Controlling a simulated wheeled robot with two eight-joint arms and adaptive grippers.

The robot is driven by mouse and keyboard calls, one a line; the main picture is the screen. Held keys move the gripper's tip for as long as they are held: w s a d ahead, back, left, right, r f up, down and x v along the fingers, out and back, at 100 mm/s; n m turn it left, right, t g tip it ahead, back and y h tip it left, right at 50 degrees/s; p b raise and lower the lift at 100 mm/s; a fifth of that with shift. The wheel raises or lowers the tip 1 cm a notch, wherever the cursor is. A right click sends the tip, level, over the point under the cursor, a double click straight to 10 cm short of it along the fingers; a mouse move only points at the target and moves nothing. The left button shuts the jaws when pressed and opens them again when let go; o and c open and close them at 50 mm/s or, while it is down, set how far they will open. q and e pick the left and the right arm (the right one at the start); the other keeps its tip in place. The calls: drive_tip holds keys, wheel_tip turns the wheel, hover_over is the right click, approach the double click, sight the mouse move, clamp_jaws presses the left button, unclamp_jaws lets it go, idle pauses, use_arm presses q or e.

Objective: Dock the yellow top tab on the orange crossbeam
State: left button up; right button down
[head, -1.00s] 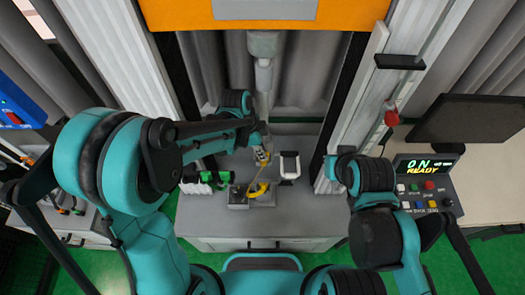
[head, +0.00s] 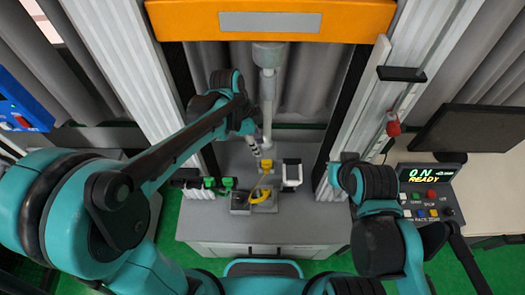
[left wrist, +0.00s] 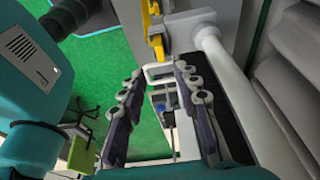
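The orange crossbeam (head: 195,22) spans the top of the head view, with a pale panel on its front. A pale grey rod (head: 267,95) hangs below it. Below the rod's lower end is a small yellow tab (head: 266,164), and a yellow curved piece (head: 260,193) sits at the grey fixture. Yellow parts (left wrist: 155,25) also show at the top of the left wrist view. My left gripper (head: 258,151) is near the rod's lower end, above the fixture. In the left wrist view its fingers (left wrist: 158,75) are apart with nothing between them. My right gripper is hidden.
The grey base (head: 200,225) carries the fixture (head: 240,200), green-and-black parts (head: 222,183) and a white-and-black device (head: 291,172). White columns (head: 365,95) flank the workspace. A control box (head: 430,190) reading "ON READY" stands at the right, below a dark monitor (head: 475,130).

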use_arm(q)
drive_tip(key=s+a+r+n+t+y, duration=0.1)
drive_tip(key=s+a+r+n+t, duration=0.2)
drive_tip(key=s+a+n, duration=0.2)
drive_tip(key=s+a+r+n+t+y, duration=0.2)
drive_tip(key=s+a+r+n+t, duration=0.1)
drive_tip(key=a+n, duration=0.7)
drive_tip(key=s+n+t, duration=0.1)
drive_tip(key=s+n, duration=0.1)
drive_tip(key=n, duration=0.1)
drive_tip(key=shift+s+a, duration=0.2)
drive_tip(key=shift+s, duration=0.15)
drive_tip(key=shift+f, duration=0.2)
wheel_tip(320, 180, down, 21)
drive_tip(key=b, duration=2)
drive_tip(key=shift+r+b, duration=0.2)
drive_tip(key=shift+b, duration=0.2)
